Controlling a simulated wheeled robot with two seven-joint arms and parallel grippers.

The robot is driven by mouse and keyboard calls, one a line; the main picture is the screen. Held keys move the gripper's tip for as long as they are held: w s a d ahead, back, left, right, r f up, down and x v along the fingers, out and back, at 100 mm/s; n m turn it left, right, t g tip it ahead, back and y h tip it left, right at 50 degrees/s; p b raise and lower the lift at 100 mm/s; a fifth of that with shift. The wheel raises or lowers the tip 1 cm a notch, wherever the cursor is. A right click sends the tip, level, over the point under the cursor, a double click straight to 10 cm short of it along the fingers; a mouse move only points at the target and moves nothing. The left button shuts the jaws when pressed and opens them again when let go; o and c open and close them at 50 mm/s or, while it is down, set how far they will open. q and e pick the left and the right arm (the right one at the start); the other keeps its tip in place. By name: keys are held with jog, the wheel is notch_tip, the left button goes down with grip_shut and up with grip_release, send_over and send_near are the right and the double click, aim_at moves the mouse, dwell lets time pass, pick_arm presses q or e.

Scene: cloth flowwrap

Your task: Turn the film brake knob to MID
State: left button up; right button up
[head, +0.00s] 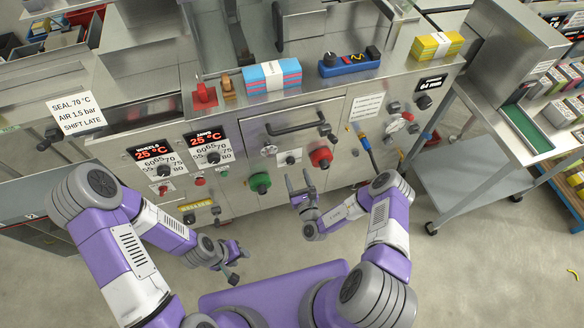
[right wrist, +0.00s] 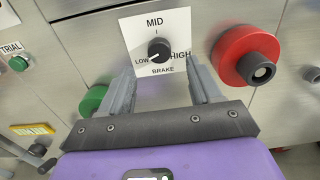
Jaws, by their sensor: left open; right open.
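The film brake knob (right wrist: 159,49) is a small black knob on a white plate (right wrist: 133,27) marked LOW at left, MID at top, HIGH at right and BRAKE below. Its white pointer line points down-left, toward LOW. In the head view the plate (head: 283,155) is small, on the machine's front panel. My right gripper (head: 299,180) is open and empty, in front of the panel just below the plate. In the right wrist view its fingers (right wrist: 161,78) point at the plate, one on each side below the knob, apart from it. My left gripper (head: 234,262) is open, low and away from the panel.
A red knob (right wrist: 248,56) sits right of the plate and a green knob (right wrist: 93,100) lower left. A bar handle (head: 297,126) runs above. Temperature dials (head: 210,152) are further left. Cloth stacks (head: 272,76) lie on the machine top. Floor before the panel is free.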

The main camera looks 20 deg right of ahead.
aim_at(291, 163)
jog(key=w+b, duration=0.1)
jog(key=w, duration=0.4)
jog(key=shift+a, duration=0.1)
jog(key=c, duration=1)
jog(key=shift+c, duration=0.2)
